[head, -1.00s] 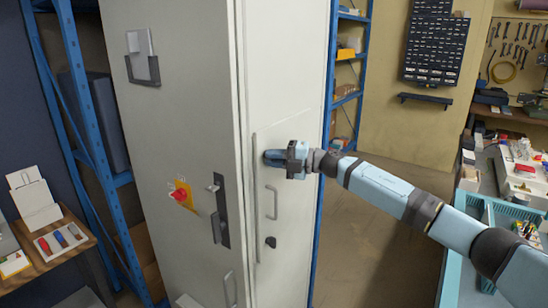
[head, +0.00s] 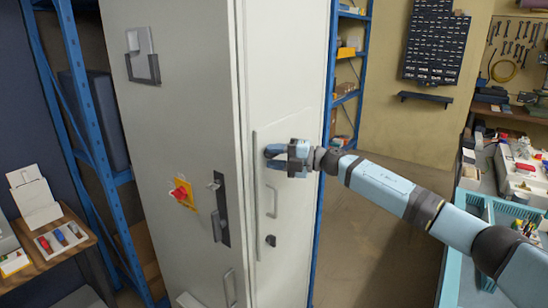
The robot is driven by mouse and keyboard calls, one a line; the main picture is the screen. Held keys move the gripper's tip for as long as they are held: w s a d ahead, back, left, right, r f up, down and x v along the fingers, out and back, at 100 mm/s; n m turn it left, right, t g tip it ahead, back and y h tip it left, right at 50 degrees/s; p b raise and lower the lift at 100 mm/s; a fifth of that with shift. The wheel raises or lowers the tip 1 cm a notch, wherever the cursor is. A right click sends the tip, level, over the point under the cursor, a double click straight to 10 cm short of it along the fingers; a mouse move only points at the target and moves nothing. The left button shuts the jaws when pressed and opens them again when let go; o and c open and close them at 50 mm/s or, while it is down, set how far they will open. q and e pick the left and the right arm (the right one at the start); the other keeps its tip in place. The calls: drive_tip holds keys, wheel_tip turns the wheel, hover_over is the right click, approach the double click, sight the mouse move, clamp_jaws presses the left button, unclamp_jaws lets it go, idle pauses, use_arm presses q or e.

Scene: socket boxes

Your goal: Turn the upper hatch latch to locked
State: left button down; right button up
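The tall pale cabinet (head: 185,75) has a narrow side face with a hatch. My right gripper (head: 270,157) is up against the upper part of that hatch, above the bar handle (head: 272,201). Its dark and light-blue fingers show one above the other, pointing left at the panel. The upper latch is not visible; the gripper covers the place where it may sit. I cannot tell whether the fingers hold it. A small dark lower latch (head: 271,241) shows below the handle. My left gripper is not in view.
The cabinet's wider face carries a red knob on a yellow plate (head: 182,194) and a dark lever plate (head: 220,210). Blue shelving (head: 88,90) stands on both sides. A small table (head: 60,250) is at left, a workbench (head: 500,230) at right. Floor right of the cabinet is clear.

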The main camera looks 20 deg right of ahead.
drive_tip(key=b+v, duration=0.3)
drive_tip(key=v, duration=1)
drive_tip(key=shift+d, duration=0.25)
drive_tip(key=shift+s, duration=0.1)
drive_tip(key=s+a+f+m+t+h+p, duration=0.1)
drive_tip(key=s+a+f+m+t, duration=0.1)
drive_tip(key=s+a+f+m, duration=0.45)
drive_tip(key=s+a+f+m+t+h, duration=0.1)
drive_tip(key=a+f+m+t, duration=0.15)
drive_tip(key=f, duration=0.65)
drive_tip(key=s+a+f+m+t+h+p, duration=0.1)
drive_tip(key=s+a+f+m+t, duration=0.1)
drive_tip(key=s+a+f+m, duration=0.4)
drive_tip(key=s+f+m+g+h, duration=0.2)
drive_tip(key=s+f+m+h, duration=0.2)
drive_tip(key=s+f, duration=0.6)
drive_tip(key=s+f+m+g+h+p, duration=0.1)
drive_tip(key=s+f+m+h, duration=0.4)
drive_tip(key=s, duration=1.1)
wheel_tip(320, 180, down, 5)
drive_tip(key=m+g, duration=0.1)
drive_tip(key=m, duration=0.2)
drive_tip(key=shift+s+d, duration=0.25)
drive_tip(key=shift+d, duration=0.05)
